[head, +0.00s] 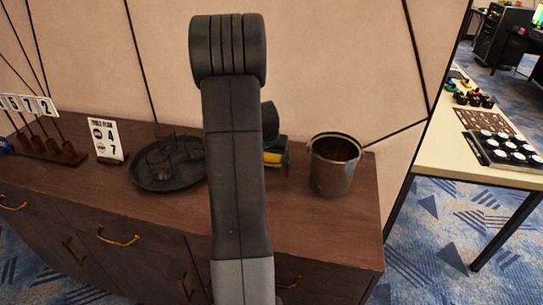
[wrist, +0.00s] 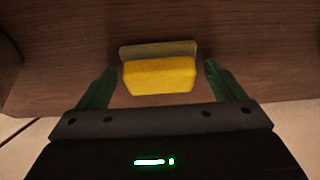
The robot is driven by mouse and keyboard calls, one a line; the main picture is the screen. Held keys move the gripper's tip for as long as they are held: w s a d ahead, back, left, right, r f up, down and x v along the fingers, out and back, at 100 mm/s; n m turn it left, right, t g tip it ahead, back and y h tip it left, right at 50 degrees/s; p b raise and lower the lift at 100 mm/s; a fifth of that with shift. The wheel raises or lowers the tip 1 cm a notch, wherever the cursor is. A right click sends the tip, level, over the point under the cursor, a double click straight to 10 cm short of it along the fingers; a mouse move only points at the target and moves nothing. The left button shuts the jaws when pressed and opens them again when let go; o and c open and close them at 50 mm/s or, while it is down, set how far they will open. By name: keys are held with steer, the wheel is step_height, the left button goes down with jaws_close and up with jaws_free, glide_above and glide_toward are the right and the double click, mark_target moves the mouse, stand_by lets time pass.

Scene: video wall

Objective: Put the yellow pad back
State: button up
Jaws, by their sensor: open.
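The yellow pad (wrist: 160,76) lies on the brown wooden cabinet top (wrist: 60,40), with a duller tan strip along its far side in the wrist view. My gripper (wrist: 160,82) is open, with one green finger on each side of the pad and a gap showing at both sides. In the head view a small part of the yellow pad (head: 273,158) shows just right of my arm, below the dark wrist. My arm hides the rest of it and most of the gripper there.
A metal bucket (head: 335,165) stands right of the pad. A round dark tray (head: 150,184) with clear glasses is to the left. A sign card (head: 106,138) and a wooden rack (head: 50,150) stand further left. The wall is close behind.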

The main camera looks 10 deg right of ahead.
mark_target(271, 155)
steer(key=shift+r, duration=0.5)
steer(key=v, duration=1.1)
steer(key=shift+s+r, duration=0.2)
steer(key=shift+f, duration=0.1)
steer(key=x, duration=1.3)
steer(key=shift+s+a, duration=0.1)
step_height(271, 155, up, 3)
steer(key=shift+f, duration=0.1)
steer(key=shift+r, duration=0.6)
steer(key=shift+f, duration=0.1)
